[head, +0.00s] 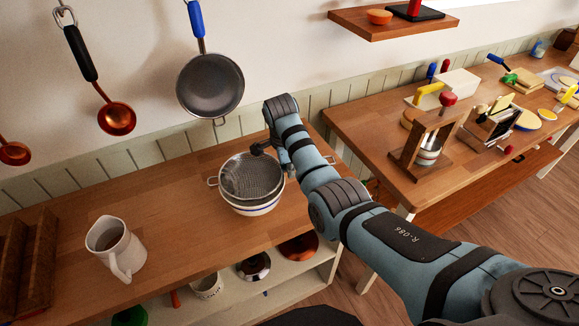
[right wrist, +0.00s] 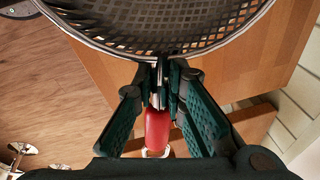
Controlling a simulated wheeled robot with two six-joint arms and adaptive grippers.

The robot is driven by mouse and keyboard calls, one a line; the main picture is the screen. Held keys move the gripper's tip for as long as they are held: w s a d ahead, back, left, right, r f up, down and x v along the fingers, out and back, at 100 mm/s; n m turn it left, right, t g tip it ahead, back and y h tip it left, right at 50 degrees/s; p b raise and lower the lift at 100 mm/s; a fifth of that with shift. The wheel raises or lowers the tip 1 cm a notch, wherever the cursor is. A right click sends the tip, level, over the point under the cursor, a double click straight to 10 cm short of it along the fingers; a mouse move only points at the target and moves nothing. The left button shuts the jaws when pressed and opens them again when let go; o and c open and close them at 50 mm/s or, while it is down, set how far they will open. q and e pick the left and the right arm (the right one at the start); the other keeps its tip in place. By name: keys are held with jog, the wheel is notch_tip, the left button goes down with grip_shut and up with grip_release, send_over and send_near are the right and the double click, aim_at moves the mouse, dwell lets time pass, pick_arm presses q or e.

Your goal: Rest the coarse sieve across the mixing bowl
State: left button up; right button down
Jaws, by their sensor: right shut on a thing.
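The coarse sieve (head: 250,176), a grey mesh basket with a metal rim, is over the mixing bowl (head: 255,209), which is white with a blue band. I cannot tell whether the sieve touches the bowl. My right gripper (head: 262,148) is at the sieve's far side, partly hidden behind its wrist. In the right wrist view, the gripper (right wrist: 161,78) is shut on the sieve's handle close to the rim; the red grip (right wrist: 157,130) shows between the fingers. The mesh (right wrist: 170,20) fills the top of that view, and the bowl is hidden there. My left gripper is out of view.
A white jug (head: 115,248) stands left on the wooden counter (head: 180,215). A blue-handled strainer (head: 210,86) and copper ladle (head: 117,118) hang on the wall. A wooden press (head: 425,150) stands on the right table. Counter between jug and bowl is clear.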

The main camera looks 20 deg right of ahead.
jog(key=shift+f, duration=0.1)
jog(key=c, duration=1)
grip_release()
